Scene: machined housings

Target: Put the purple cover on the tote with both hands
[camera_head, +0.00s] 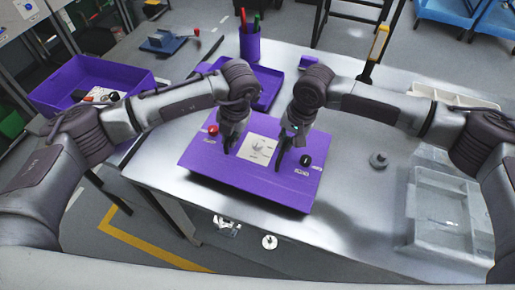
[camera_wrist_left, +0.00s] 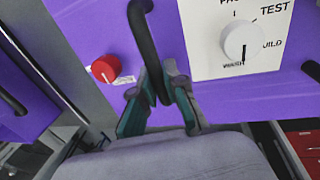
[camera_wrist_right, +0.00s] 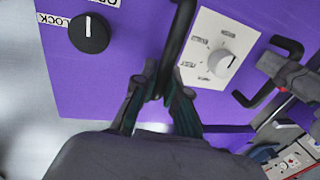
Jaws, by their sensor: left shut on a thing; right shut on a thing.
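The purple cover (camera_head: 215,168) is a flat panel with a white dial plate, a red knob (camera_wrist_left: 105,68), a black knob (camera_wrist_right: 89,33) and two black bar handles. It is over the front of the metal table; I cannot tell whether it touches the top. My left gripper (camera_head: 229,142) is shut on the left handle (camera_wrist_left: 146,40). My right gripper (camera_head: 284,152) is shut on the right handle (camera_wrist_right: 178,45). A purple open tote (camera_head: 75,75) with several small items stands at the left. A shallow purple tray (camera_head: 268,88) lies behind my grippers, partly hidden by my left arm.
A purple pen cup (camera_head: 250,46) stands at the back of the table (camera_head: 350,190). A grey round part (camera_head: 378,160) and a translucent tray (camera_head: 447,205) are at the right. A blue fixture (camera_head: 163,42) is at the back left.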

